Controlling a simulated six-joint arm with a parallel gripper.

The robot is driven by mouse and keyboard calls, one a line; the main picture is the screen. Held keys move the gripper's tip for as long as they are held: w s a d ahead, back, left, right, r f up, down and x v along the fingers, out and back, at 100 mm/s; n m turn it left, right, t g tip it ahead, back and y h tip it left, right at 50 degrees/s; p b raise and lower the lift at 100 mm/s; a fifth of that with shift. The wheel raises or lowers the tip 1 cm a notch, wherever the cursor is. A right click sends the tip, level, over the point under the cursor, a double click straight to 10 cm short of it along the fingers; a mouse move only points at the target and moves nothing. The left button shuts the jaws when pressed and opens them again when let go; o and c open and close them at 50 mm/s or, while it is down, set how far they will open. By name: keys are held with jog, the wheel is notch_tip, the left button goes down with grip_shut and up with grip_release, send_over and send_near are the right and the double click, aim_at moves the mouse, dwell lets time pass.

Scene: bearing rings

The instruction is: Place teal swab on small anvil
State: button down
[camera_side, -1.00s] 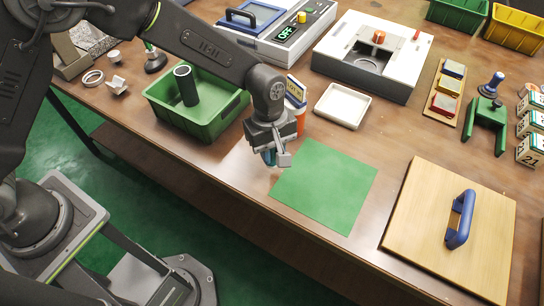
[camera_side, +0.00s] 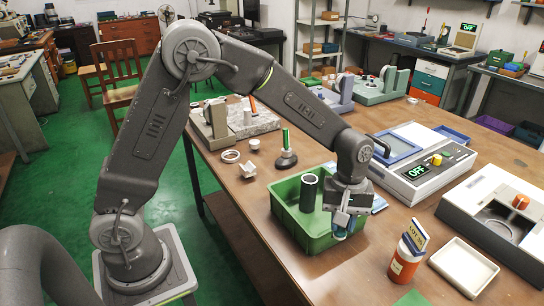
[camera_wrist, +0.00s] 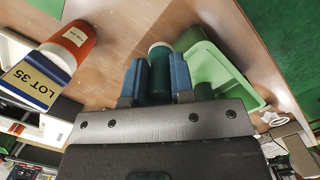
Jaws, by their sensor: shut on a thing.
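A dark tube (camera_side: 308,192) stands in the bin. An orange bottle (camera_side: 405,262) with a LOT 35 label stands right of the gripper, near a white tray (camera_side: 463,268).

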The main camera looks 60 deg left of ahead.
jog(key=w+a+r+m, duration=0.1)
jog(key=w+a+r, duration=0.15)
jog(key=a, duration=0.55)
jog(key=w+a+r+m, duration=0.15)
jog(key=w+a, duration=0.25)
jog(key=a, duration=0.4)
jog(key=w+a+r+m, duration=0.1)
jog(key=w+a+r, duration=0.15)
jog(key=a, duration=0.45)
jog(key=n+t+y, duration=0.1)
jog(key=n+t, duration=0.1)
jog(key=n, duration=3)
send_over(256, 141)
notch_tip(256, 141, down, 4)
jog(key=f, duration=0.9)
jog(key=shift+s+d+f, duration=0.1)
jog(key=shift+s+f, duration=0.2)
jog(key=shift+f, duration=0.15)
